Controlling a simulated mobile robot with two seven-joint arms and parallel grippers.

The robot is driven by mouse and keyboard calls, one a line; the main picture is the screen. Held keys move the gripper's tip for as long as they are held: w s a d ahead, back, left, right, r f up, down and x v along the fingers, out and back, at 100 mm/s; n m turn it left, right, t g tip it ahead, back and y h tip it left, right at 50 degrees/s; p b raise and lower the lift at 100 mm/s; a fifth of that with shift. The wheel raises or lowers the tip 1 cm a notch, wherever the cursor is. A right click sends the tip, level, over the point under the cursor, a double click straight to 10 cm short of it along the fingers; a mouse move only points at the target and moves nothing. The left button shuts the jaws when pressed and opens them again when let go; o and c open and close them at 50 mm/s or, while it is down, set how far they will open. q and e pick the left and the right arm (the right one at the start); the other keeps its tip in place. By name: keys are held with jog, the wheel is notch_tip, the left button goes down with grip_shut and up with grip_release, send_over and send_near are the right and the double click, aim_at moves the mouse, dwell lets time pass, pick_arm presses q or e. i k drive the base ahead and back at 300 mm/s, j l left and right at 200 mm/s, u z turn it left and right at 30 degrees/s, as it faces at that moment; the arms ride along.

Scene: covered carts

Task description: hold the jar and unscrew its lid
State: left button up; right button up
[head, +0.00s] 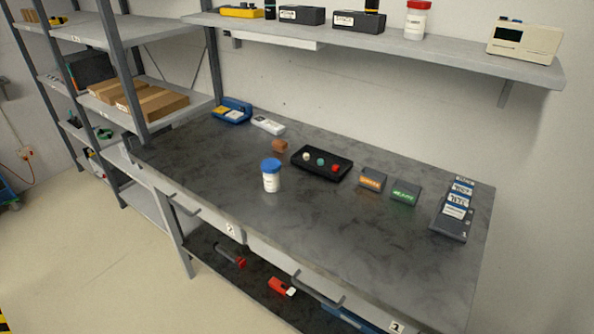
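A small white jar (271,182) with a blue lid (271,165) stands upright on the dark grey workbench (330,215), left of the middle and fairly near the front edge. The lid sits on top of the jar. Neither of my grippers is in the head view, and nothing touches the jar.
Behind the jar are a brown block (280,146) and a black tray (321,174) with several coloured knobs. Two small labelled boxes (372,180) and a dark labelled case (449,222) stand to the right. A wall shelf (440,49) overhangs the back. The bench front is clear.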

aim_at(272, 183)
jog(key=i+j+z, duration=0.25)
jog(key=j, duration=0.4)
jog(key=j+z, duration=0.3)
jog(key=j, duration=0.3)
